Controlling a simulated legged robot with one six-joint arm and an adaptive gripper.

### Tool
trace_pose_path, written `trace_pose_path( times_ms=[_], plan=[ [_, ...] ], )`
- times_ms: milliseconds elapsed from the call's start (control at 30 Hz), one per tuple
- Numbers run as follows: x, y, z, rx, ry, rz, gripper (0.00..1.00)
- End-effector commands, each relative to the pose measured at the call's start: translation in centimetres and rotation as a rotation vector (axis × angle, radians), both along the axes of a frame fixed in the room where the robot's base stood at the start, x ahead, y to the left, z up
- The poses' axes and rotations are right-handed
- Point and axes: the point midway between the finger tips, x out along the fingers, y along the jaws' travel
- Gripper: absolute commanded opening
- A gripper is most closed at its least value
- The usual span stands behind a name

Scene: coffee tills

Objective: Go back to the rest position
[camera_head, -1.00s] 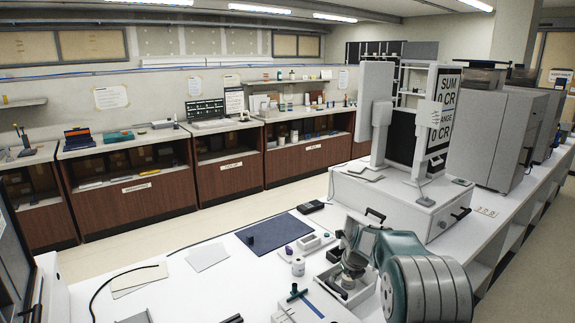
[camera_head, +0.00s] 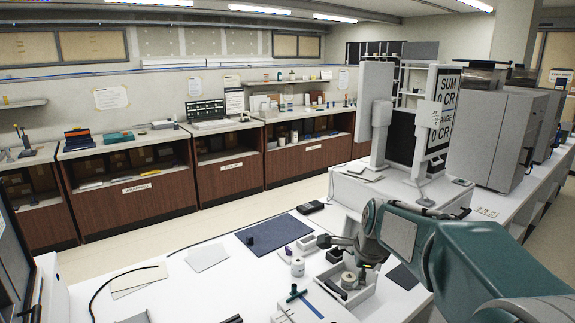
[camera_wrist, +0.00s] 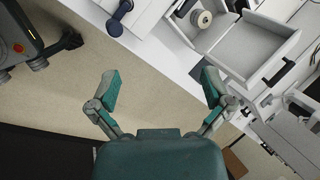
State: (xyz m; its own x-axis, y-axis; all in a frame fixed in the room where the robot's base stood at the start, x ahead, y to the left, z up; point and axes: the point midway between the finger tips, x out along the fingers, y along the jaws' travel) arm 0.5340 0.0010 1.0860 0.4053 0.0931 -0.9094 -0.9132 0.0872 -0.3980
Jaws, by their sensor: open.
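My gripper (camera_wrist: 161,88) is open in the wrist view, with its two green-tipped fingers spread apart and nothing between them. Behind the open gap lies beige floor. In the head view my gripper (camera_head: 338,243) shows small and partly hidden at the end of my green arm, above the white counter (camera_head: 225,285) near its small items. No held object shows in either view.
The wrist view shows an open white drawer (camera_wrist: 245,50) with a dark handle and a round roll (camera_wrist: 201,19) beside it. In the head view, a tray (camera_head: 350,297), a dark mat (camera_head: 273,233) and a white till (camera_head: 400,190) are near my arm.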

Motion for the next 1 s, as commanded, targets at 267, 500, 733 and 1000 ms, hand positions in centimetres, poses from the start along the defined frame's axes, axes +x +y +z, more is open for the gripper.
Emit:
trace_pose_path(
  times_ms=[267, 500, 733, 1000],
  plan=[
    [-9.7, 0.4, 3.8, -0.248, -0.068, 0.473, 1.0],
    [-17.9, 0.3, 4.5, -0.469, -0.108, 0.876, 1.0],
    [-24.9, 0.1, 3.2, -0.678, -0.13, 1.247, 1.0],
    [-28.3, -0.1, 1.8, -0.792, -0.131, 1.457, 1.0]
  ],
)
